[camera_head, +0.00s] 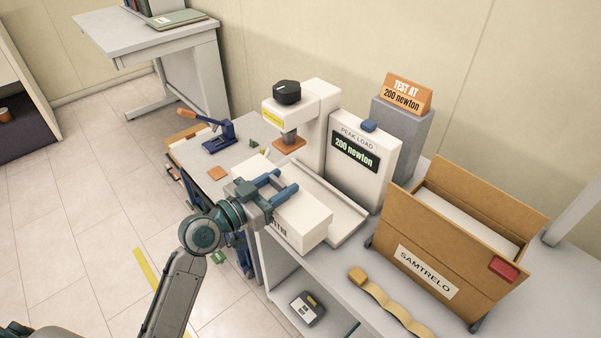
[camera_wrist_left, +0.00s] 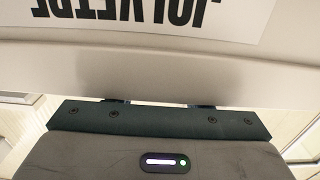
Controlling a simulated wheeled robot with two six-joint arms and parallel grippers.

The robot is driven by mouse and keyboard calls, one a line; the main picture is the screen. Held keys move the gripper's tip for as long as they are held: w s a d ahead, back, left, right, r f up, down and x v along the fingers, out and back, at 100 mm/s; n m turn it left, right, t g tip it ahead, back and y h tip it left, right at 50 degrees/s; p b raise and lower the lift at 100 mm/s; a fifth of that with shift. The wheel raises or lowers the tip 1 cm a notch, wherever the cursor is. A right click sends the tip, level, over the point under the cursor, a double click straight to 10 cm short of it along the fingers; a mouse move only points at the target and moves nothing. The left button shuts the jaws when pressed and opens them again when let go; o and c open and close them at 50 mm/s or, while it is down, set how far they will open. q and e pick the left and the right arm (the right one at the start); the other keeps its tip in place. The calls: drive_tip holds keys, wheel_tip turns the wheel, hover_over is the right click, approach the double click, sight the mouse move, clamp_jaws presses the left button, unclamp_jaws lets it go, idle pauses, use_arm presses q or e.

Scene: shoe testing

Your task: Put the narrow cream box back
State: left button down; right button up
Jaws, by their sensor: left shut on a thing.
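The narrow cream box (camera_head: 305,219) is in my left gripper (camera_head: 277,188), near the front of the bench, to the left of the cream tray of the test machine. My two blue-grey fingers lie across its top and are shut on it. Part of a black-lettered label shows on its near face. In the left wrist view, the box wall (camera_wrist_left: 160,65) fills the upper part, with the label upside down. I cannot tell whether its underside touches the bench. My right gripper is not in view.
The press (camera_head: 318,115) and the peak-load display (camera_head: 357,155) stand behind the box. A brown SAMTRELO carton (camera_head: 432,245) stands at the right. A blue hand tool (camera_head: 219,138) sits at the far left of the bench. A curled tan strip (camera_head: 385,300) lies in front.

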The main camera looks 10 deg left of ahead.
use_arm(q)
drive_tip(key=v, duration=0.6)
drive_tip(key=shift+b, duration=0.35)
drive_tip(key=shift+v, duration=0.8)
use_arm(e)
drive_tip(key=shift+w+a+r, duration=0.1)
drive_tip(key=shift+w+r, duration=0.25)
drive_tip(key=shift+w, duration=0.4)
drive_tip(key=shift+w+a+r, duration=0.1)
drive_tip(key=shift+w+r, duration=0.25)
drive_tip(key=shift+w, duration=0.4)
